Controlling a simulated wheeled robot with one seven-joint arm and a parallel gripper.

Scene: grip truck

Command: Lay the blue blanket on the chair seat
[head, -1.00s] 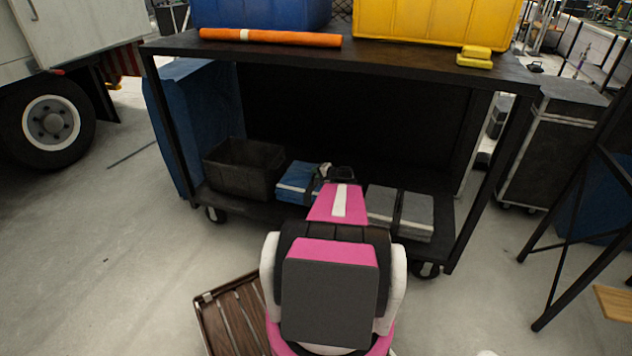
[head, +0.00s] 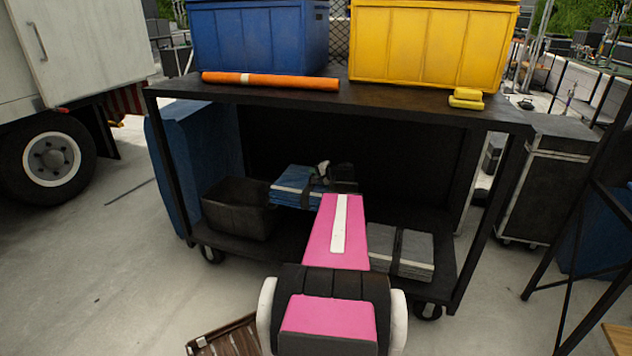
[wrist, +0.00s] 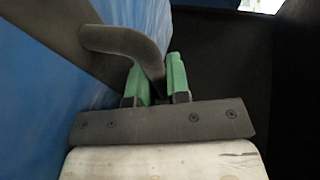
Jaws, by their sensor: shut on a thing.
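The folded blue blanket (head: 290,185) hangs level from my gripper (head: 324,170) above the cart's lower shelf, bound by a dark strap. In the wrist view, my gripper (wrist: 157,85) has its green fingertips closed on the strap's dark handle loop (wrist: 125,42). The blanket's blue cloth (wrist: 35,110) fills the left of that view. My pink arm hides part of the blanket's right side in the head view. A dark crossed frame with a wooden slat (head: 615,338) stands at the right edge and may be part of the chair; no seat is visible.
The cart's top board (head: 400,97) is close above the blanket, with posts at both sides. A black crate (head: 238,210) and folded grey blankets (head: 402,255) sit on the lower shelf. A brown slatted object (head: 222,338) lies low in front. Floor at left is clear.

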